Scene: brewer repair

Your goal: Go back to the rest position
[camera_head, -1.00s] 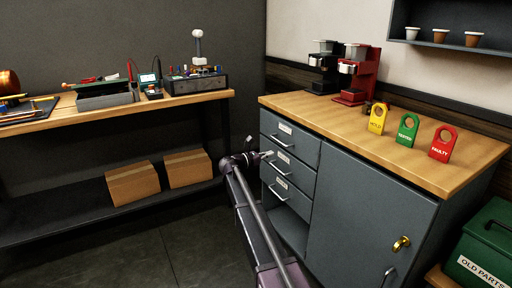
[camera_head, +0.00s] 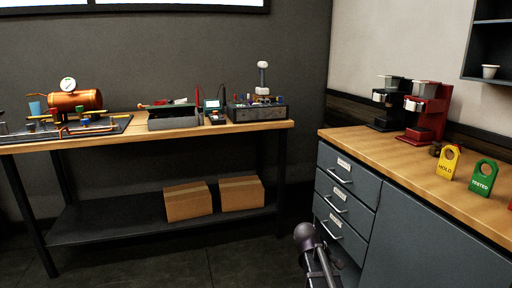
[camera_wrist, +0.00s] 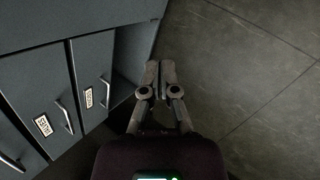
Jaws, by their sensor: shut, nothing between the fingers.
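My gripper (camera_wrist: 155,80) shows in the wrist view, with its two fingers together and nothing between them. It points over the dark floor beside the grey cabinet's drawers. In the wrist view the drawers (camera_wrist: 88,90) are at the left, apart from the fingers.
The wooden workbench (camera_head: 215,131) on the left carries a toolbox (camera_head: 172,122), a copper boiler (camera_head: 76,102) and an electronics box (camera_head: 257,112). Two cardboard boxes (camera_head: 188,203) sit on its lower shelf. Coffee machines (camera_head: 427,112) and tags (camera_head: 449,162) stand on the cabinet. The tiled floor (camera_wrist: 250,80) is clear.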

